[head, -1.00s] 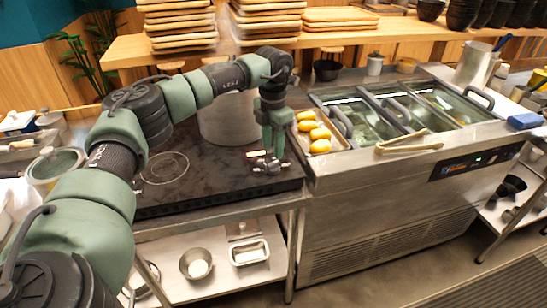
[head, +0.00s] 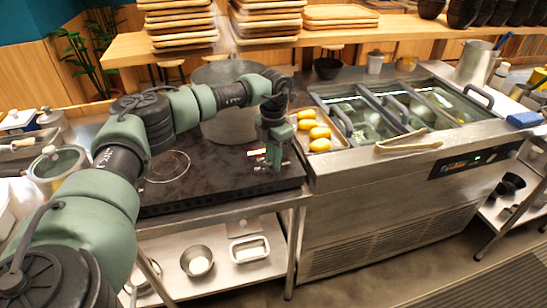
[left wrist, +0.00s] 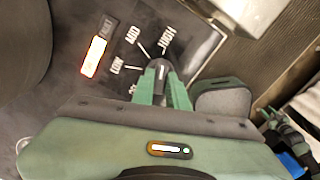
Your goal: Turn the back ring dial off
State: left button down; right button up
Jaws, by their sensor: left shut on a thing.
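The black cooktop (head: 215,185) has a lit red-orange display (left wrist: 95,55) beside printed LOW, MID and HIGH marks, which show in the left wrist view. A small black dial (left wrist: 160,68) sits below these marks, between the green fingertips of my left gripper (left wrist: 165,82). The gripper is shut on this dial. In the head view my left gripper (head: 274,155) reaches down at the cooktop's right end and hides the dial. The lower part of the dial and its exact setting are hidden by the fingers.
A large metal pot (head: 222,125) stands behind my left arm on the cooktop. A tray with several yellow pieces (head: 319,132) lies close right of the gripper. A dark rounded block (left wrist: 222,98) is beside the fingers. Tongs (head: 408,141) rest on the counter.

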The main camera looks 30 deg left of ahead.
pick_arm(q)
jog(key=shift+n, duration=0.3)
jog(key=shift+r+n+p, duration=0.1)
jog(key=shift+n+p, duration=0.2)
jog(key=shift+n, duration=0.3)
jog(key=n+p, duration=0.1)
jog(key=n, duration=0.4)
jog(key=shift+p, duration=0.3)
jog(key=n+p, duration=0.1)
jog(key=n, duration=0.3)
jog(key=n+p, duration=0.1)
jog(key=n, duration=0.2)
jog(key=shift+r+n, duration=0.1)
jog(key=shift+n, duration=0.2)
jog(key=n+p, duration=0.3)
jog(key=n, duration=0.3)
jog(key=shift+w, duration=0.1)
jog(key=n+p, duration=0.1)
jog(key=n, duration=0.2)
jog(key=shift+n+p, duration=0.3)
jog(key=shift+n, duration=0.1)
jog(key=shift+n+p, duration=0.7)
jog(key=shift+n, duration=0.7)
jog(key=shift+a, duration=0.1)
